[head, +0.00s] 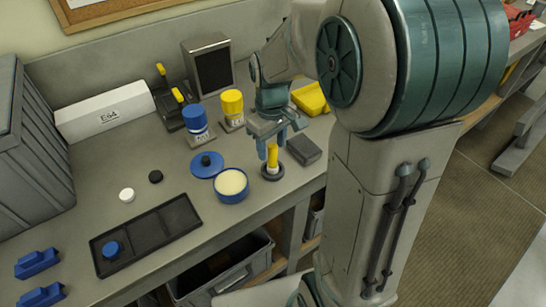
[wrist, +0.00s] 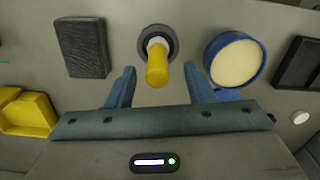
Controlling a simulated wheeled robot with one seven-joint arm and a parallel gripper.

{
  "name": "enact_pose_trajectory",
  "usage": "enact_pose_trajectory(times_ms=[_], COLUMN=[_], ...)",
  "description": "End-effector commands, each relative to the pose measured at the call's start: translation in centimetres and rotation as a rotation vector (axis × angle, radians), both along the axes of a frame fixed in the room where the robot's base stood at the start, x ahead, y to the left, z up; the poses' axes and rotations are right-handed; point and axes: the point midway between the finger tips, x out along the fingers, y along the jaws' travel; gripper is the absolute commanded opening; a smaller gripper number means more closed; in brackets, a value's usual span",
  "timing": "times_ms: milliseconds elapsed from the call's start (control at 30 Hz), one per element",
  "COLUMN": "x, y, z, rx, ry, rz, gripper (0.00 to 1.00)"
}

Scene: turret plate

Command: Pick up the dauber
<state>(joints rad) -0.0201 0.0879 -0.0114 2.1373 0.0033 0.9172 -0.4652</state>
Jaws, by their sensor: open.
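The dauber, with a yellow handle (head: 272,156) and a pale collar, stands in a round dark holder (head: 272,174) near the bench's front edge. In the wrist view its yellow handle (wrist: 157,68) points toward the camera, and the dark ring of the holder (wrist: 171,37) surrounds its base. My gripper (head: 272,144) is over the dauber. In the wrist view my gripper (wrist: 160,84) is open, one finger on each side of the handle with a gap on both sides. The dauber's lower end is hidden in the holder.
A blue tin with cream filling (head: 231,184) stands close left of the holder, a dark grey block (head: 304,150) close right. A blue lid (head: 205,165) lies behind the tin. Blue (head: 195,120) and yellow (head: 232,106) bottles stand farther back. A black tray (head: 150,228) lies left.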

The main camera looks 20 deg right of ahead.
Motion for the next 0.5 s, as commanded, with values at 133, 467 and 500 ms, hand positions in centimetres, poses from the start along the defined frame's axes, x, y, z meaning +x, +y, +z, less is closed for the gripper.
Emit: enact_pose_trajectory(times_ms=[133,467,500], x=[0.0,0.1,0.1], y=[-0.3,-0.2,-0.2], z=[-2.2,-3.2,-3.2], rx=[0.000,0.000,0.000], ry=[0.004,0.000,0.000], rz=[0.000,0.001,0.001], gripper=[0.48,0.48,0.42])
